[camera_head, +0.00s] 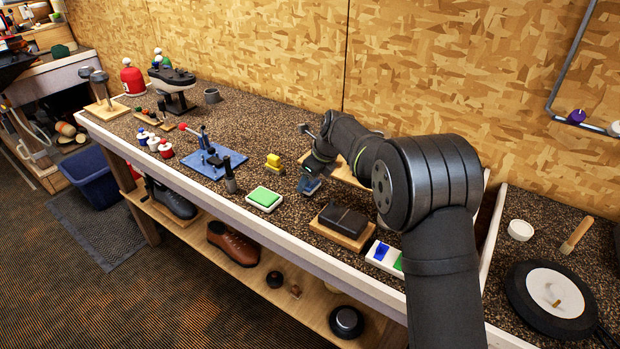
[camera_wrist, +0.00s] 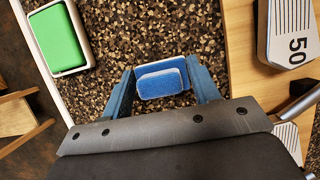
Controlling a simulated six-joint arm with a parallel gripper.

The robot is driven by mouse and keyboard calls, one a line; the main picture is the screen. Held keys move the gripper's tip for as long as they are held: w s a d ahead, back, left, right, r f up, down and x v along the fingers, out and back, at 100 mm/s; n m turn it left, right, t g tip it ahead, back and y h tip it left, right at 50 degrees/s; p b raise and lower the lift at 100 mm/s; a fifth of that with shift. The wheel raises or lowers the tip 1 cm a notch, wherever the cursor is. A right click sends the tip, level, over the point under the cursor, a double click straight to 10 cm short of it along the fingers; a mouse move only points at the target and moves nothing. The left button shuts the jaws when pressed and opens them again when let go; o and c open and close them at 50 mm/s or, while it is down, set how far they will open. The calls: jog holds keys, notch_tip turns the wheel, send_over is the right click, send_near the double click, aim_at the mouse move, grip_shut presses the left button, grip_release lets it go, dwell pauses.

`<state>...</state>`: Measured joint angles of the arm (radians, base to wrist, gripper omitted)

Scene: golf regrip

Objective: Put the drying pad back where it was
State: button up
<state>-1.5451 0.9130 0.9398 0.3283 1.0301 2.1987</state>
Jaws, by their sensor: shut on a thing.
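My gripper (camera_head: 308,187) is over the speckled bench top in the head view. In the wrist view its two blue-grey fingers (camera_wrist: 161,74) are shut on a blue pad (camera_wrist: 162,79), which has a lighter face and a smaller raised block. It appears to be the drying pad. In the head view a bit of blue shows at the fingers, but the pad is hard to make out there. The pad's height above the bench is hard to tell.
A green pad in a white tray (camera_head: 264,199) lies left of the gripper, near the front edge. A wooden board (camera_wrist: 238,60) with a piece marked 50 (camera_wrist: 291,35) is to the right. A dark block (camera_head: 342,219), a yellow block (camera_head: 273,162) and a blue plate (camera_head: 216,163) stand around.

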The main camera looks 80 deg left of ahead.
jog(key=shift+f, duration=0.15)
jog(key=o, duration=1)
jog(key=v, duration=1.2)
jog(key=shift+a+r, duration=0.1)
jog(key=shift+r, duration=0.15)
